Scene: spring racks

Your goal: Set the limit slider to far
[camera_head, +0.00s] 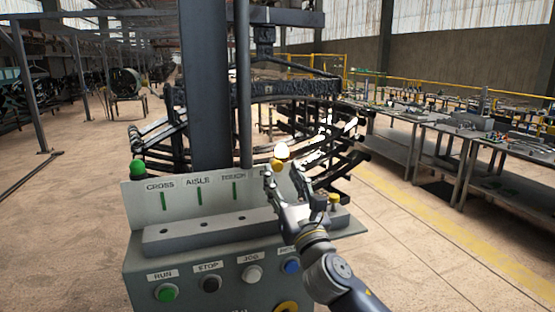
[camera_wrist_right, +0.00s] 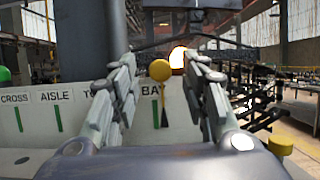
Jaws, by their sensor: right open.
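My right gripper (camera_head: 285,176) is open over the right part of a grey control console (camera_head: 165,285). In the right wrist view its fingers (camera_wrist_right: 162,88) stand apart, with a yellow ball knob (camera_wrist_right: 160,70) on a dark lever seen between them, farther off. That ball also shows in the head view (camera_head: 277,165). I see no contact with it. A flat yellow knob (camera_head: 333,199) is right of the gripper, and it shows at lower right in the right wrist view (camera_wrist_right: 280,145). No limit label is readable, so I cannot tell which part is the limit slider. My left gripper is out of view.
A green ball knob (camera_head: 137,168) stands at the console's left. The front has a green RUN button (camera_head: 166,292), a black STOP button (camera_head: 210,283), a white JOG button (camera_head: 252,273) and a blue button (camera_head: 291,265). A dark column (camera_head: 205,90) rises behind. Workbenches (camera_head: 450,135) stand right.

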